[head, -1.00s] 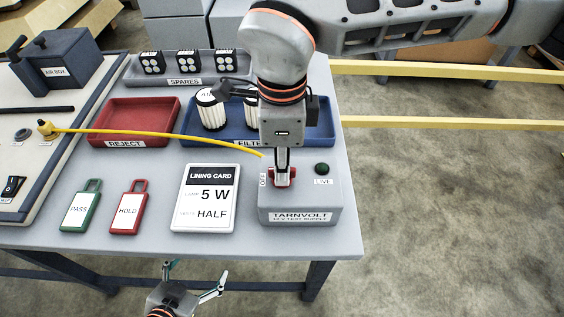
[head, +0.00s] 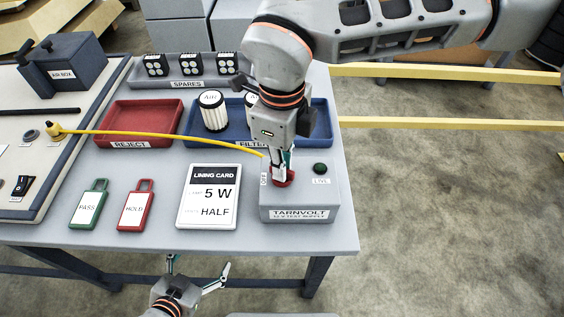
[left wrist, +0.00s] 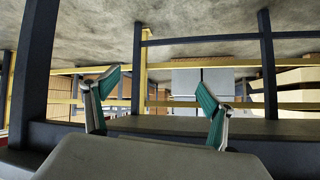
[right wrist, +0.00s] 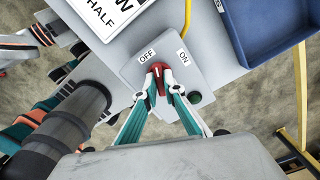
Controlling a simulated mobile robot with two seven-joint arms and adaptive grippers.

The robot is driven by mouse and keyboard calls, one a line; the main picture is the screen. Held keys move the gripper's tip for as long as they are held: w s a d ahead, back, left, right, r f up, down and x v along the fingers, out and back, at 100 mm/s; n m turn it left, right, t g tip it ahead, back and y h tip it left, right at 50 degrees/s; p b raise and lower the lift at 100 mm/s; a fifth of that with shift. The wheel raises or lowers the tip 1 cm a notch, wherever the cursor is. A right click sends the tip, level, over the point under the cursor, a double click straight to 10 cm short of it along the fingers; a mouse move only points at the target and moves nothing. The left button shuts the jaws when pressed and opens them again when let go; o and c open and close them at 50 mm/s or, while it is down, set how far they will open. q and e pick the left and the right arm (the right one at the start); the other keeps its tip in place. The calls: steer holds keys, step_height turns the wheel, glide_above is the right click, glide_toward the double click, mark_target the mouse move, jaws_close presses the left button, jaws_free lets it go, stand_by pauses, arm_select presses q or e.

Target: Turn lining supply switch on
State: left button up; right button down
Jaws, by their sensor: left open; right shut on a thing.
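The lining supply is a grey box (head: 322,203) labelled TARNVOLT at the table's front right. It carries a red switch (head: 289,178), seen also in the right wrist view (right wrist: 156,82) between OFF and ON labels. My right gripper (head: 280,172) comes down from above and is shut on the red switch; its fingertips (right wrist: 156,75) touch both sides of it. The fingers partly hide the switch, so its exact setting is hard to tell. The dark green LIVE lamp (head: 320,169) looks unlit. My left gripper (head: 197,274) is open and empty, below the table's front edge.
A yellow cable (head: 150,135) runs across the table to the supply box. The lining card (head: 208,197), the red HOLD tag (head: 136,206) and the green PASS tag (head: 89,205) lie to the left. The blue filter tray (head: 318,123) stands behind the box.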

steer(key=m+p, duration=0.1)
steer(key=m, duration=0.5)
steer(key=shift+r+p, duration=0.15)
steer(key=shift+p, duration=0.15)
steer(key=m, duration=0.7)
steer(key=shift+p, duration=0.35)
steer(key=c, duration=2.1)
jaws_free()
steer(key=shift+c, duration=0.2)
step_height(320, 180, up, 12)
